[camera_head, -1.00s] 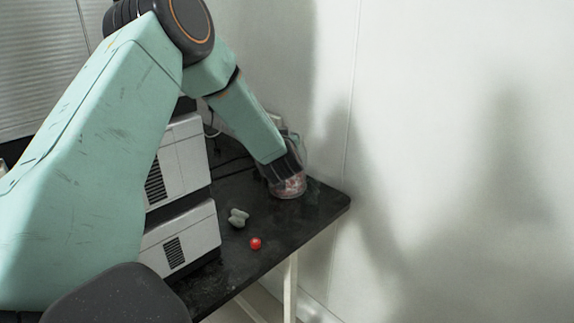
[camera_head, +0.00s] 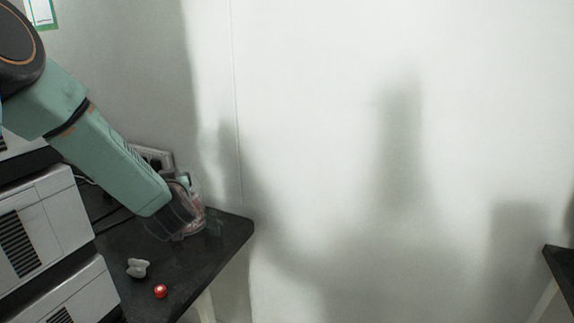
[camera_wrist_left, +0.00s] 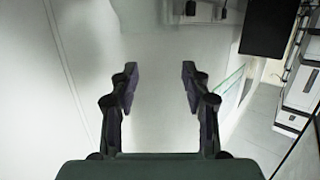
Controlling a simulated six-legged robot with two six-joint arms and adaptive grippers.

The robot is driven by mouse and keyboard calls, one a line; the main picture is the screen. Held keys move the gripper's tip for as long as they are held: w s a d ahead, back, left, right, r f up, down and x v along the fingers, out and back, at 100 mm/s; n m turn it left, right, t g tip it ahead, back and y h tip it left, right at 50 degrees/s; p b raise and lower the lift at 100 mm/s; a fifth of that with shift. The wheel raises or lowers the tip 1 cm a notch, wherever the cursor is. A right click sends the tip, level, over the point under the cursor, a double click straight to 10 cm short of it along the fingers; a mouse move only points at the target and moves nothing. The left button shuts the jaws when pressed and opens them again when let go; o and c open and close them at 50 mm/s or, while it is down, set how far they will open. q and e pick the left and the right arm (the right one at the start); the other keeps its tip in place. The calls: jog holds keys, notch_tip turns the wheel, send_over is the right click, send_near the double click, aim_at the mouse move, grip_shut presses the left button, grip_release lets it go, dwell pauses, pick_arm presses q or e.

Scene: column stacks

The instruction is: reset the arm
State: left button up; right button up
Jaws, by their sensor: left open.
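My left arm comes in from the left in the head view. Its gripper (camera_head: 172,218) is at the far end of the black table, in front of a clear jar-like container with reddish contents (camera_head: 198,215). The gripper partly covers the container, and I cannot tell whether they touch. In the left wrist view my left gripper (camera_wrist_left: 160,82) is open, with nothing between its fingers. My right gripper is not in view.
The black table (camera_head: 228,240) holds a small red ball-like object (camera_head: 160,291), a grey lumpy object (camera_head: 137,268) and stacked white instrument boxes (camera_head: 50,225). A dark table corner (camera_head: 562,262) shows at the right. The wall between is bare.

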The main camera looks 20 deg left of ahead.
pick_arm(q)
jog(key=s+d+f+m+g+h, duration=0.2)
jog(key=s+d+f+h, duration=0.25)
jog(key=d+f, duration=0.4)
jog(key=s+d+f+m+g+h, duration=0.1)
jog(key=s+d+f+h, duration=0.35)
jog(key=d+f, duration=0.45)
jog(key=s+d+f+m+g, duration=0.1)
jog(key=s+f, duration=0.4)
jog(key=s, duration=0.5)
jog(key=s+d+f+m+g, duration=0.2)
jog(key=s+d+f+g, duration=0.2)
jog(key=s, duration=0.6)
jog(key=s+d+f+m+g+h, duration=0.1)
jog(key=s+d+f+g, duration=0.1)
jog(key=s+f, duration=0.4)
jog(key=s+g, duration=0.1)
jog(key=s, duration=0.3)
jog(key=shift+d+m+g, duration=0.3)
jog(key=shift+m+g, duration=0.1)
jog(key=shift+f, duration=0.1)
